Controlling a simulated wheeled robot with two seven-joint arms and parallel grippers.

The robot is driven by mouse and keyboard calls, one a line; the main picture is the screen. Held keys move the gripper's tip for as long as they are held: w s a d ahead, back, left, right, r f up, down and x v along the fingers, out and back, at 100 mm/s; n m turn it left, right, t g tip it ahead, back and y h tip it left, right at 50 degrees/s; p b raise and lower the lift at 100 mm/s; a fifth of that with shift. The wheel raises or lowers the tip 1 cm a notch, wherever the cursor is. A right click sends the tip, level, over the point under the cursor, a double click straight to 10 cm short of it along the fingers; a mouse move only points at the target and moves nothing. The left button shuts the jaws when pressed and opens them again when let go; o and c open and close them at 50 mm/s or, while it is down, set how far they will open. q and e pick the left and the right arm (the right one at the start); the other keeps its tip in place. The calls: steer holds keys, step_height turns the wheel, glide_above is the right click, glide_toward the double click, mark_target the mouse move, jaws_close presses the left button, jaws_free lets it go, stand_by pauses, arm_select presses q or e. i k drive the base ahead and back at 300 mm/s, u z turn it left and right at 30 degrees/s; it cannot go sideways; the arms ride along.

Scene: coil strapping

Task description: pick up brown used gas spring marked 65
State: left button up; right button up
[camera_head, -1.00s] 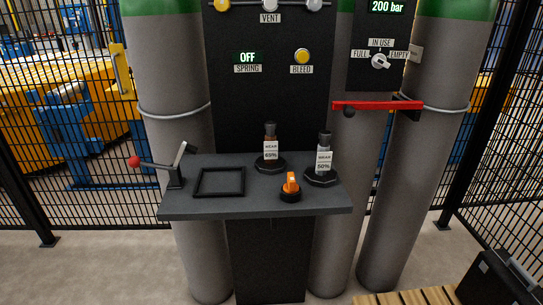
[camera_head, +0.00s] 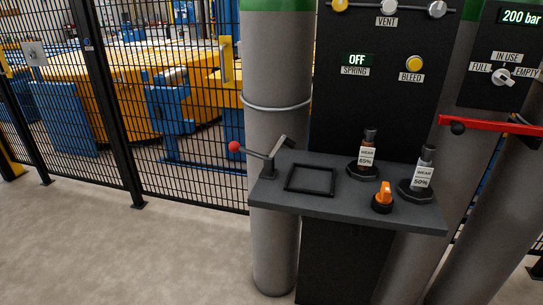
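The brown used gas spring (camera_head: 366,139), with a white label reading WEAR 65%, stands upright in a dark round holder (camera_head: 363,173) on the grey shelf (camera_head: 345,214). A second, darker gas spring (camera_head: 427,157), labelled WEAR 50%, stands upright in another dark holder to its right, a little nearer to me. Neither of my grippers shows in the head view.
An orange knob (camera_head: 384,194) stands between the springs near the shelf's front. An empty square black frame (camera_head: 311,179) and a red-balled lever (camera_head: 235,146) are at left. A red bar (camera_head: 485,124) juts out at right. Clear floor (camera_head: 110,235) lies left of the station.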

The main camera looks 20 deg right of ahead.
mark_target(362, 170)
steer(key=u, duration=0.65)
steer(key=i, duration=2)
steer(key=z, duration=3.15)
